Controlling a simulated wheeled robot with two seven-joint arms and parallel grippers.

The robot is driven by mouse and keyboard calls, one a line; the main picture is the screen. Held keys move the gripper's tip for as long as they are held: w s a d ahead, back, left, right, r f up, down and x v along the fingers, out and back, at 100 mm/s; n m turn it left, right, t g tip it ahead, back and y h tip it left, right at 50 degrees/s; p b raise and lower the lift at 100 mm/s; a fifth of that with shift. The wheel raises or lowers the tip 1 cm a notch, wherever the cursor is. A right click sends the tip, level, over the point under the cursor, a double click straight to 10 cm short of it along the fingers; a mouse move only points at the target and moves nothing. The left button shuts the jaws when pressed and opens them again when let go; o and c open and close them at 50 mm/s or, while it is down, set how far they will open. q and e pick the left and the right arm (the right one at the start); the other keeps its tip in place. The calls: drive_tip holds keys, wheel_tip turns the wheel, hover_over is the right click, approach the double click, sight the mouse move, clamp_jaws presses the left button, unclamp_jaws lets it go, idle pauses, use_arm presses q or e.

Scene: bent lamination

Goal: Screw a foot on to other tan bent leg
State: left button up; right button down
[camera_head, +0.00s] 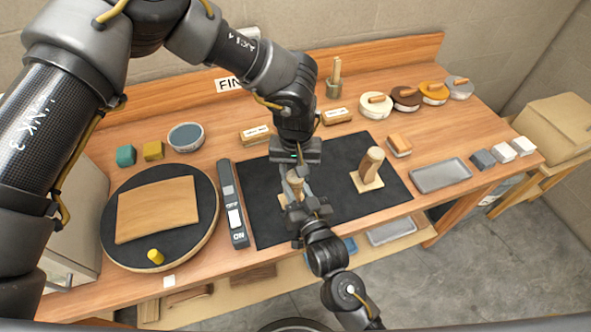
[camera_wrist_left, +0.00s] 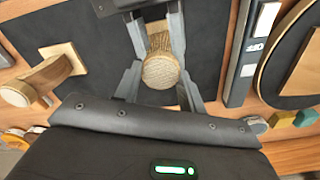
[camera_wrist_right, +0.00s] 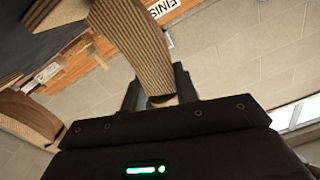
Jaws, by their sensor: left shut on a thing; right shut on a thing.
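One tan bent leg (camera_head: 295,184) stands on the dark mat on a pale square base. My left gripper (camera_head: 296,172) reaches it from above and is shut about its upper end. In the left wrist view the leg's round speckled end (camera_wrist_left: 162,72) sits between the fingers; I cannot tell whether this is a separate foot. My right gripper (camera_head: 305,208) is shut on the same leg from the front side; in the right wrist view its layered curved side (camera_wrist_right: 130,45) runs in to the fingers. A second bent leg (camera_head: 371,163) stands apart to the right; its end (camera_wrist_left: 17,95) looks pale and round.
The black mat (camera_head: 262,222) has bare room around the legs. A grey tray (camera_head: 440,175) and several lidded pots (camera_head: 376,106) are at the right.

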use_arm(q)
drive_tip(key=shift+s, duration=0.1)
drive_tip(key=o, duration=0.9)
drive_tip(key=shift+o, duration=0.2)
drive_tip(key=shift+r, duration=0.15)
drive_tip(key=shift+a+r, duration=0.1)
drive_tip(key=shift+r, duration=2.05)
drive_tip(key=shift+c, duration=0.4)
